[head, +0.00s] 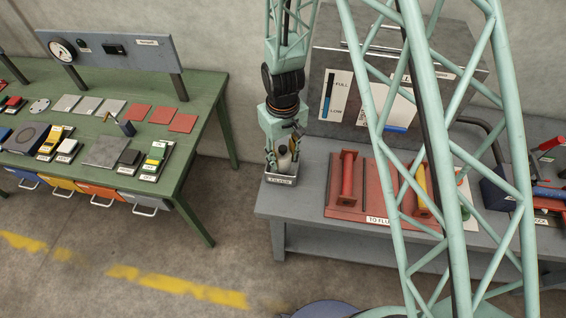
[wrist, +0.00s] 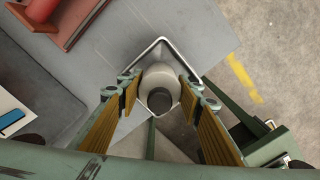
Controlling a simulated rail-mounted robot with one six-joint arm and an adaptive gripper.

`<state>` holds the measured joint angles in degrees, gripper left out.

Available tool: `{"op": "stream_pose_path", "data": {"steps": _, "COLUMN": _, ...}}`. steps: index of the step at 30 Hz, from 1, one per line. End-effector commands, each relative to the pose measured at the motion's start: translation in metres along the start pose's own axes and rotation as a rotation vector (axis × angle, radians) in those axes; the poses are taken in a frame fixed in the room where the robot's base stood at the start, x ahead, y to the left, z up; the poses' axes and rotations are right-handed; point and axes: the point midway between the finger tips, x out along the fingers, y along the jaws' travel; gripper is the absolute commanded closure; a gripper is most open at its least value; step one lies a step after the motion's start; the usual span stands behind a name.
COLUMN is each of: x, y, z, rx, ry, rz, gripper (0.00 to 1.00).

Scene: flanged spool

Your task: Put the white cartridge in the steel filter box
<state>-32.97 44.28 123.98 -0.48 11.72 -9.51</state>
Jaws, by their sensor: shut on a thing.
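The white cartridge (head: 284,161) is upright between the fingers of my gripper (head: 284,148) in the head view. The wrist view shows the cartridge (wrist: 160,74) end-on, with a dark round end, between two tan finger pads. My gripper is shut on it. The small steel filter box (head: 281,180), with a label on its front, is directly below at the bench's left corner. Its thin rim (wrist: 143,50) shows around the cartridge in the wrist view. The cartridge's lower end is at the box opening; I cannot tell how deep it is.
The grey bench (head: 300,210) holds a red tray with a red spool (head: 347,178) right of the box. A dark metal cabinet (head: 345,75) stands behind. A green table (head: 205,110) with small parts is at left, across a floor gap. My lattice frame hides some of the bench.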

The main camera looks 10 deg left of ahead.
Motion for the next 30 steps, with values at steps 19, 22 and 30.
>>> {"op": "stream_pose_path", "data": {"steps": 19, "x": 0.036, "y": 0.0, "z": 0.0, "rx": 0.0, "ry": 0.001, "rz": 0.0, "gripper": 0.78}}
{"op": "stream_pose_path", "data": {"steps": 22, "x": 0.036, "y": 0.0, "z": 0.0, "rx": 0.0, "ry": 0.0, "rz": 0.0, "gripper": 0.78}}
{"op": "stream_pose_path", "data": {"steps": 30, "x": 0.04, "y": 0.0, "z": 0.0, "rx": 0.0, "ry": 0.0, "rz": 0.0, "gripper": 0.78}}
